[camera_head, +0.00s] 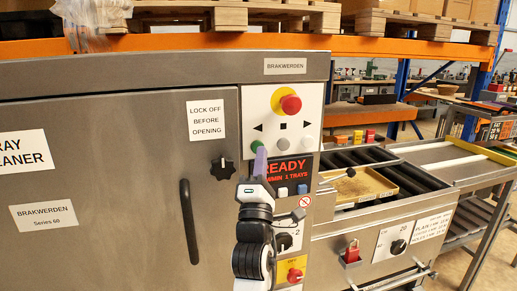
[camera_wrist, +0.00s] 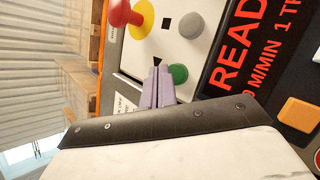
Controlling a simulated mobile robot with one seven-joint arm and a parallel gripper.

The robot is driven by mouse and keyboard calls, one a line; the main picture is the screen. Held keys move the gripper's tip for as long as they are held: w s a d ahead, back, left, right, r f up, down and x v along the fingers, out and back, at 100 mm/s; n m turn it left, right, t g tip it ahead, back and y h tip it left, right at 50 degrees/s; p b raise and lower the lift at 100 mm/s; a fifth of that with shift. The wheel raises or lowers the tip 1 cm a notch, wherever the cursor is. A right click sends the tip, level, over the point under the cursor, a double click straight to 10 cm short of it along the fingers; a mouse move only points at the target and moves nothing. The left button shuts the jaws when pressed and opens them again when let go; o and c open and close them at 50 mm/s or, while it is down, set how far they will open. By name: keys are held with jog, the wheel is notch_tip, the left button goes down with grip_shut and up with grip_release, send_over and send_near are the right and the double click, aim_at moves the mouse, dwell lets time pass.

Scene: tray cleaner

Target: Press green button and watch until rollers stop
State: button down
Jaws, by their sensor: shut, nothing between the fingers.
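The green button (camera_head: 255,146) sits at the lower left of the white control panel (camera_head: 262,100) on the steel tray cleaner. It also shows in the wrist view (camera_wrist: 178,73), just right of the fingertips. My gripper (camera_head: 260,152) is shut and empty, its purple fingers close to the green button. In the wrist view my gripper (camera_wrist: 158,72) points at the panel beside the button; I cannot tell whether it touches. The display (camera_head: 287,170) below reads READY and 1 TRAYS. The dark rollers (camera_head: 352,160) lie at the right, with a yellowish tray (camera_head: 362,187) by them.
A red knob on a yellow disc (camera_head: 290,104) and a grey button (camera_head: 308,143) share the panel. A black star knob (camera_head: 222,168) and long handle (camera_head: 188,220) stick out from the door at left.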

dwell(0.7)
jog(key=shift+w+a, duration=0.15)
jog(key=shift+w, duration=0.25)
